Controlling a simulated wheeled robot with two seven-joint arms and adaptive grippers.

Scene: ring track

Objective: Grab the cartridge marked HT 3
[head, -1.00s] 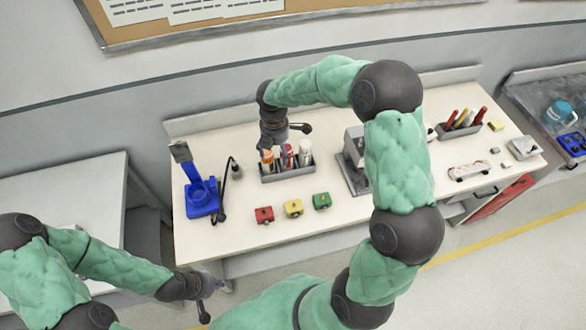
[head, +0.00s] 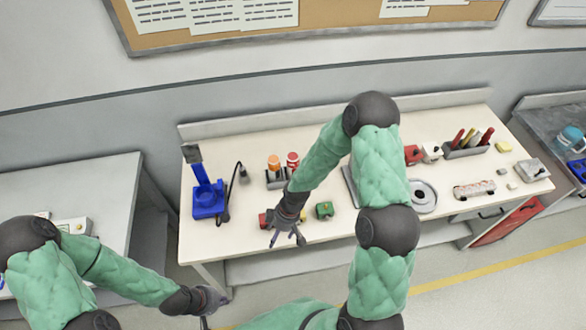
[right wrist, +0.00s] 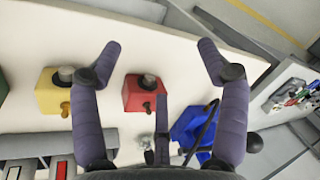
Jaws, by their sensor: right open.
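Small blocks with dark knobs stand in a row on the workbench (head: 230,245): a red one (head: 263,219), a green one (head: 325,210) and a yellow one. The red block (right wrist: 140,94) and yellow block (right wrist: 52,95) show in the right wrist view. A grey rack (head: 276,183) behind holds cylinders with an orange top (head: 274,162) and a red top (head: 293,160). I can read no HT 3 mark. My right gripper (right wrist: 160,55) is open and empty above the bench, the red block between its fingers in view, apart. My left gripper (head: 208,301) is low, before the bench; its jaw state is unclear.
A blue stand (head: 208,197) with a black cable is at the bench's left end. To the right are a round grey dish (head: 423,194), a tool holder (head: 466,150) and a small striped item (head: 474,190). Another table (head: 95,170) stands at left.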

